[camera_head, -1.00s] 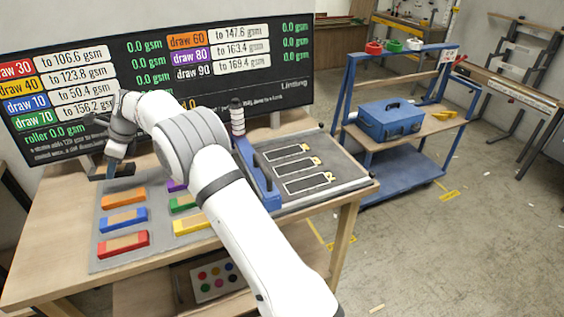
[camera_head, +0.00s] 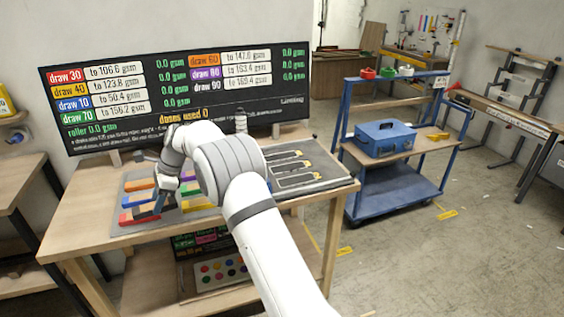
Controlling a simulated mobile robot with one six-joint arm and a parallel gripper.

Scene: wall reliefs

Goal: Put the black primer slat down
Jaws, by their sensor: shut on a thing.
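My gripper (camera_head: 161,198) is over the grey mat (camera_head: 118,229) on the wooden table, between the left and right columns of coloured slats. It is shut on a dark slat (camera_head: 151,211), seen small and tilted, its lower end close to the mat by the red slat. I cannot tell whether it touches the mat. On the left are an orange slat (camera_head: 139,184), a blue slat (camera_head: 136,200) and a red slat (camera_head: 131,217). On the right are a green slat (camera_head: 190,188) and a yellow slat (camera_head: 197,204), with purple behind. My arm hides part of the mat.
A scoreboard (camera_head: 180,95) stands along the table's back. A board with dark panels (camera_head: 298,180) lies at the table's right, partly behind my arm. A blue cart (camera_head: 395,190) with a blue toolbox (camera_head: 385,138) stands further right. Floor to the right is mostly free.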

